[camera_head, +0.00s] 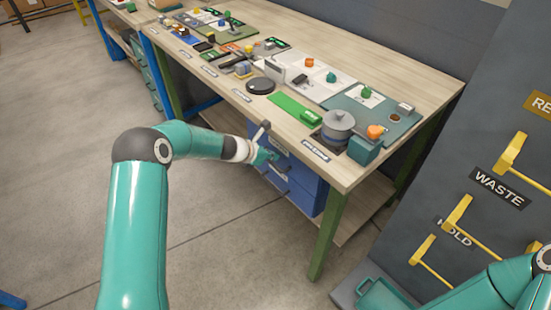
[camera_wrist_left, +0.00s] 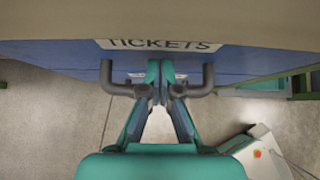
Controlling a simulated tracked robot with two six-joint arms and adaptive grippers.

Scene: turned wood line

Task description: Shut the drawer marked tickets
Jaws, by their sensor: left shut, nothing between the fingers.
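The tickets label (camera_wrist_left: 160,45) shows along the pale bench edge in the left wrist view. Below it is the blue front of a drawer (camera_wrist_left: 245,70) with a dark grey handle (camera_wrist_left: 113,86), whose middle is hidden behind my fingers. My left gripper (camera_wrist_left: 160,80) is shut and empty, its fingertips at the middle of the handle; I cannot tell whether they touch. In the head view my left gripper (camera_head: 265,157) is at the front of the blue drawer unit (camera_head: 305,190) under the bench. How far the drawer stands out is unclear. My right gripper is out of view.
The workbench (camera_head: 425,75) carries a pot (camera_head: 338,125), a green box and several small parts. A green bench leg (camera_head: 325,235) stands right of the drawers. A dark panel with yellow handles (camera_head: 512,150) is at the right. Open floor (camera_head: 230,245) lies in front.

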